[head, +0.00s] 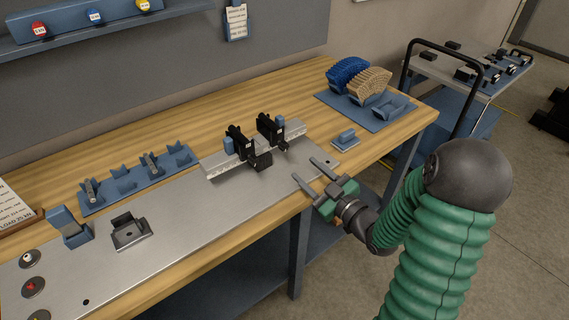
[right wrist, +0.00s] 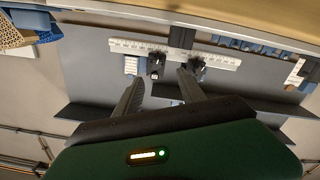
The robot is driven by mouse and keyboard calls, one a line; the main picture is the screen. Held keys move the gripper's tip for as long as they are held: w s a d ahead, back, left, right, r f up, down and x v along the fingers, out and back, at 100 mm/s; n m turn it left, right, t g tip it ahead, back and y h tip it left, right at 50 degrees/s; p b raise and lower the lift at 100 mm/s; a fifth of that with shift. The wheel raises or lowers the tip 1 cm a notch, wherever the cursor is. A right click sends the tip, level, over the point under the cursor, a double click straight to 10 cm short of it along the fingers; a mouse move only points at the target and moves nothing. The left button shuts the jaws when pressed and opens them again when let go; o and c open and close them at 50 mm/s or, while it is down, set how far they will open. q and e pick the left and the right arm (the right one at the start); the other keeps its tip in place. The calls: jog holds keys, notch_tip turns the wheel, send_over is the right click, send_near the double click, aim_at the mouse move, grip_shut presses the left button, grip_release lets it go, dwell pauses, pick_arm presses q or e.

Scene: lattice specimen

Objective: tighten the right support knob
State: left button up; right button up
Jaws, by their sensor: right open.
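Two black supports stand on a pale scaled rail (head: 215,170). The right support (head: 270,130) has a dark knob (head: 283,146) at its front; the left support (head: 240,143) has a larger dark block low at its front. My right gripper (head: 307,170) is open and empty, in front of and to the right of the rail, near the bench's front edge. Its fingers point towards the rail, apart from the knob. The right wrist view looks turned over: my fingers (right wrist: 160,80) show below the rail (right wrist: 215,58), with both supports beyond the fingertips. My left gripper is not in view.
Blue and tan arched lattice pieces (head: 372,86) stand on a blue tray at the back right. A blue holder rack (head: 122,180) is at left. The metal plate (head: 200,212) before the rail has free room.

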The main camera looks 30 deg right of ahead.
aim_at(286, 148)
jog(key=w, duration=0.9)
jog(key=shift+d, duration=0.3)
jog(key=shift+w+a+r, duration=0.15)
jog(key=shift+w+a, duration=0.25)
jog(key=shift+d, duration=0.4)
jog(key=c, duration=0.8)
jog(key=shift+c, duration=1)
jog(key=shift+a, duration=0.15)
grip_shut()
